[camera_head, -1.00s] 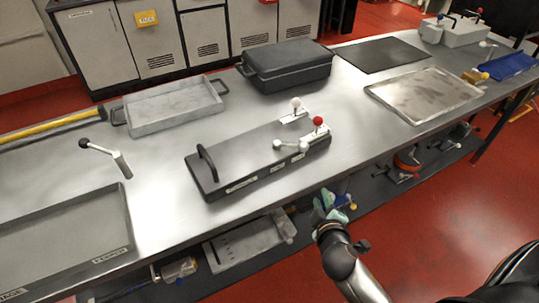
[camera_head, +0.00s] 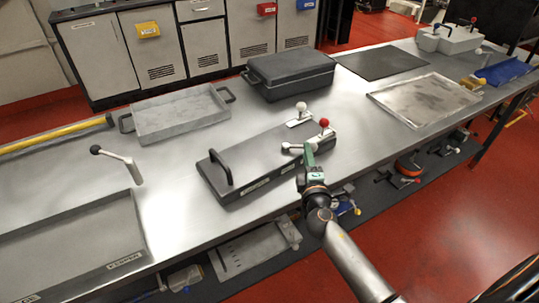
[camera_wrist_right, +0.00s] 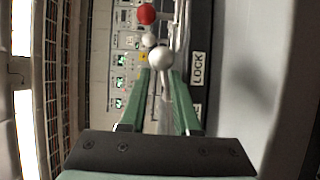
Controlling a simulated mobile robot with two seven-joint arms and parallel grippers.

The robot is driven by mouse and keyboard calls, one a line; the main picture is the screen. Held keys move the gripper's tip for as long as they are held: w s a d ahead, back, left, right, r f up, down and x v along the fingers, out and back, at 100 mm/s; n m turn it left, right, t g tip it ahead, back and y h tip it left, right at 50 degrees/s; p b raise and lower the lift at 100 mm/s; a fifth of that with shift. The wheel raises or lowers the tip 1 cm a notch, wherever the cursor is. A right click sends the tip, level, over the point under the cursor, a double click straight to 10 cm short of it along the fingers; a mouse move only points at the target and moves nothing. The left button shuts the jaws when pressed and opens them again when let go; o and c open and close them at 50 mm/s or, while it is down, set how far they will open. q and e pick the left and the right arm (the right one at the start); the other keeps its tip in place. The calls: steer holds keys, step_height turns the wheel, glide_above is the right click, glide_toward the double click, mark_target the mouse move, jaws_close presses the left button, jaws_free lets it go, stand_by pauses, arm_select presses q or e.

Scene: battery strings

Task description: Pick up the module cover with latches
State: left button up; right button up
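The module cover (camera_head: 240,160) is a long dark grey lid lying flat on the steel bench, with a black handle (camera_head: 221,168) at its left end. At its right end are latches with a white knob (camera_head: 301,106), a red knob (camera_head: 323,122) and a pale lever (camera_head: 298,148). My right gripper (camera_head: 309,155) is at the cover's front right edge, by the lever. In the right wrist view my green fingers (camera_wrist_right: 160,85) are apart, with a white ball knob (camera_wrist_right: 160,58) beyond their tips. I cannot tell whether they touch the lever. My left gripper is not in view.
A black lidded case (camera_head: 290,75) and a grey handled tray (camera_head: 180,115) stand behind the cover. A loose lever (camera_head: 118,160) and a large tray (camera_head: 70,245) are at left. A metal tray (camera_head: 425,98) lies at right.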

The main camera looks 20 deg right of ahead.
mark_target(302, 150)
steer(key=shift+x, duration=2.65)
steer(key=shift+a, duration=0.1)
jaws_close()
steer(key=shift+r, duration=0.1)
steer(key=shift+w+r, duration=0.1)
steer(key=shift+r, duration=0.15)
